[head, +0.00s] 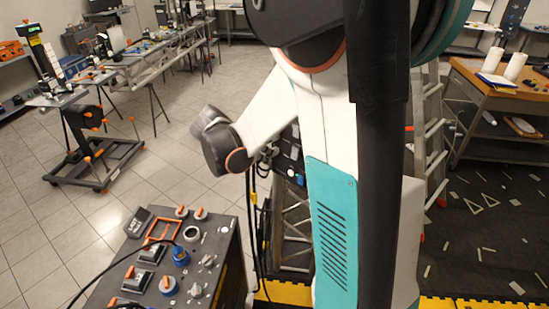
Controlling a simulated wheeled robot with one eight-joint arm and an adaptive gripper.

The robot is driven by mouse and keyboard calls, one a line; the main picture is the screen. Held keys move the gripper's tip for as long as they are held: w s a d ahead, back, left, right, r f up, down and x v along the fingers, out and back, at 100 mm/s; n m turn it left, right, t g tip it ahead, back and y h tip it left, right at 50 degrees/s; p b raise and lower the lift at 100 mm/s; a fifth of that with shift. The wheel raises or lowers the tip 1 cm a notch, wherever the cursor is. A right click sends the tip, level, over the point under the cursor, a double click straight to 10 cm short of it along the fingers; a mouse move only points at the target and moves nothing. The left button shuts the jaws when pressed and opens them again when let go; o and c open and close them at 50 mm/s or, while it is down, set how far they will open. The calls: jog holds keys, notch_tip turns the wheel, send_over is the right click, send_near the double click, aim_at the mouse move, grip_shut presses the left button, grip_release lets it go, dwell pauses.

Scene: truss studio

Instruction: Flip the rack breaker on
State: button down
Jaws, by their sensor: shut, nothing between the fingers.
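A grey box (232,262) stands at the lower left, its sloping top covered with controls. On it are an orange rectangular frame (163,229), small orange-tipped levers (200,213), black rocker-like parts (137,280), grey knobs (208,260) and blue round connectors (181,257). I cannot tell which of these, if any, is the rack breaker, or its position. A dark panel with small knobs (291,152) is partly hidden behind my arm. My arm fills the middle of the view and bends down to a dark joint left of centre. My gripper does not show.
A black cable (98,278) runs over the box's left side. Truss work and a ladder (429,130) stand behind my arm. A wheeled stand (95,165) is at the left, a wooden workbench (495,85) at the right. The tiled floor between stand and box is clear.

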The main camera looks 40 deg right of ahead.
aim_at(294, 154)
jog(key=shift+v, duration=0.85)
jog(key=shift+d, duration=0.1)
jog(key=shift+f+y+b, duration=0.15)
jog(key=shift+y+b, duration=0.45)
jog(key=shift+b, duration=0.4)
jog(key=d+r+b+x, duration=0.1)
jog(key=d+b+x, duration=0.1)
jog(key=x, duration=1.1)
jog(key=shift+r, duration=0.45)
